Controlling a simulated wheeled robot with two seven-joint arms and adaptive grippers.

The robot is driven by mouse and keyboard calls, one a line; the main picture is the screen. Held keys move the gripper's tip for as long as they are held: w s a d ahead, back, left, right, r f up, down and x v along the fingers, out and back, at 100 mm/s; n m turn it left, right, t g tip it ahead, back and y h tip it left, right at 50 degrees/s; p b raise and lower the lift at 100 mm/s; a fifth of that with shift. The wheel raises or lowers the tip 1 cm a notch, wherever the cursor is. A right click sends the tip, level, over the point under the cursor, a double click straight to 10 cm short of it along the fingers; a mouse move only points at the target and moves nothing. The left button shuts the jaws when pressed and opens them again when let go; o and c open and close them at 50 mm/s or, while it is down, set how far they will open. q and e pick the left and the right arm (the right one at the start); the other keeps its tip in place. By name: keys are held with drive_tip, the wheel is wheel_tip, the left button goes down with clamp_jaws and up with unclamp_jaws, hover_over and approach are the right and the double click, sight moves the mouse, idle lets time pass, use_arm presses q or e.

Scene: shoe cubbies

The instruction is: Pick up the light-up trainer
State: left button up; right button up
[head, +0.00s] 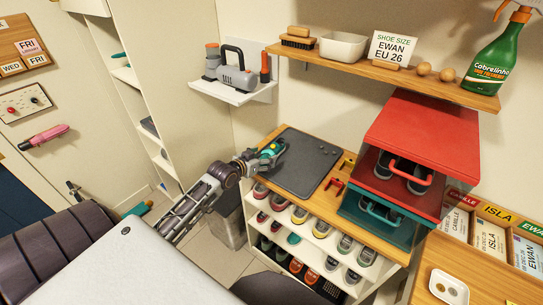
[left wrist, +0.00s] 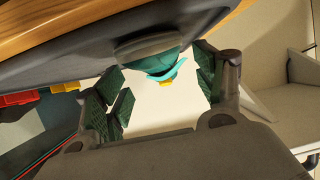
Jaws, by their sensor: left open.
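The light-up trainer (head: 273,147), small and teal with a bit of yellow, is at the far left part of the grey mat on the cubby top. It also shows in the left wrist view (left wrist: 152,62), near the mat's edge. My left gripper (head: 258,157) is at the trainer, at the left side of the mat. In the left wrist view its green-padded fingers (left wrist: 160,88) are spread apart, with the trainer showing between and beyond them. I cannot tell whether a finger touches it. Part of the trainer is hidden by the gripper in the head view. My right gripper is not in view.
The cubby (head: 328,235) below holds several shoes. Red and orange clips (head: 334,185) lie right of the grey mat (head: 305,170). Red (head: 425,130) and teal (head: 375,225) boxes stand at right. A wooden shelf (head: 380,72) overhangs the back. The mat's middle is mostly clear.

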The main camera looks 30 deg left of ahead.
sight(267, 155)
use_arm(q)
drive_tip(key=shift+r+x, duration=0.1)
drive_tip(key=shift+x, duration=0.6)
drive_tip(key=shift+r+x, duration=0.15)
drive_tip(key=shift+x, duration=1.75)
drive_tip(key=c, duration=0.8)
